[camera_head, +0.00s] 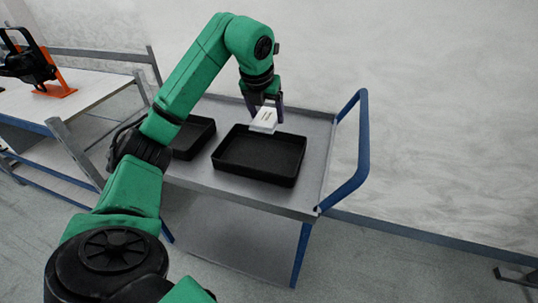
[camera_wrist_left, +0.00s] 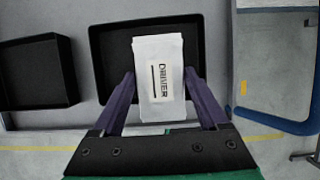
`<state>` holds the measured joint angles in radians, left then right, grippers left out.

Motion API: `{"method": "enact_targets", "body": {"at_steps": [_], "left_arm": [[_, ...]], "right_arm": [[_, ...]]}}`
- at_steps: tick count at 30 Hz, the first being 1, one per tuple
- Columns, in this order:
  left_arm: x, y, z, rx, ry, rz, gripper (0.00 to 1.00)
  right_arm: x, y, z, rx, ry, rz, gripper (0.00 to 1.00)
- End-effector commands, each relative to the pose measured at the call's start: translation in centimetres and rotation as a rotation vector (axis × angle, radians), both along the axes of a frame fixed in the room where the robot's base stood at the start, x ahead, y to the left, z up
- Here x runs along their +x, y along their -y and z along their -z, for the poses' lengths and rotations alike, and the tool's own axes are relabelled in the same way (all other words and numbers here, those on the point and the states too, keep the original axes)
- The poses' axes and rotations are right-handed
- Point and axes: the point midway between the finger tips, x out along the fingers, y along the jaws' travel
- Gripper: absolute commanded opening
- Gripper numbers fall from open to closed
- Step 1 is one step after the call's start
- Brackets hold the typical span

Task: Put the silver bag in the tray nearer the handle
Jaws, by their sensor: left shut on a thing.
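The silver bag (camera_head: 264,119) is pale with a printed label. My left gripper (camera_head: 264,102) is shut on it and holds it over the back edge of the right black tray (camera_head: 258,174), the one nearer the blue handle (camera_head: 361,150). In the left wrist view the bag (camera_wrist_left: 160,80) sits between the fingers of the gripper (camera_wrist_left: 160,92), in front of that tray (camera_wrist_left: 114,62). My right gripper is not in view.
Both trays stand on a grey cart (camera_head: 312,160) with blue legs. The right tray looks empty. A white table (camera_head: 85,92) at the left carries an orange and black device (camera_head: 40,68). A pale wall (camera_head: 440,90) stands behind the cart.

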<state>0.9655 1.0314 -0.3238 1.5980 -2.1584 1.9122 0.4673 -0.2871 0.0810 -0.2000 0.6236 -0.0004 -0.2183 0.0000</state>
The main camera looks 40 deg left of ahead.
Motion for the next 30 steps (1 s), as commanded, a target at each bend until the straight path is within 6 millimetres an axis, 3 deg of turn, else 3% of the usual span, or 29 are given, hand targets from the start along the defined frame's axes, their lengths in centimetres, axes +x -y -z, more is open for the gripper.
{"method": "enact_targets", "body": {"at_steps": [1,4,9,14,18,24,25,27,30], "left_arm": [[-0.2,-0.1,2.3,0.001,-0.009,-0.001,0.18],[-0.2,0.0,5.6,0.001,-0.009,0.001,0.18],[-0.1,0.0,10.4,0.0,-0.005,0.001,0.18],[-0.1,0.0,13.0,-0.001,-0.003,0.001,0.18],[0.0,0.1,15.4,-0.002,-0.001,0.001,0.18],[0.0,0.0,15.7,-0.001,0.001,0.0,0.18],[0.0,0.0,15.8,0.0,0.0,0.0,0.8],[0.0,0.0,15.7,0.0,0.0,0.0,1.0],[0.0,0.0,15.7,0.0,0.0,0.001,1.0]], "right_arm": [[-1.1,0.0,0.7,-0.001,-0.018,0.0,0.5],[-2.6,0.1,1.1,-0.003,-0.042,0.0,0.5],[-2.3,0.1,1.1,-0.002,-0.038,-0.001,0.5],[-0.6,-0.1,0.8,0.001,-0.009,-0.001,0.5],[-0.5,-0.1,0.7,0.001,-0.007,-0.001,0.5],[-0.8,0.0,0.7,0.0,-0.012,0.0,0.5],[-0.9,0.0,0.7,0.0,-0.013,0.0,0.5],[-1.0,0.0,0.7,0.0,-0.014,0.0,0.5],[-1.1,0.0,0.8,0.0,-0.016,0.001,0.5]]}}
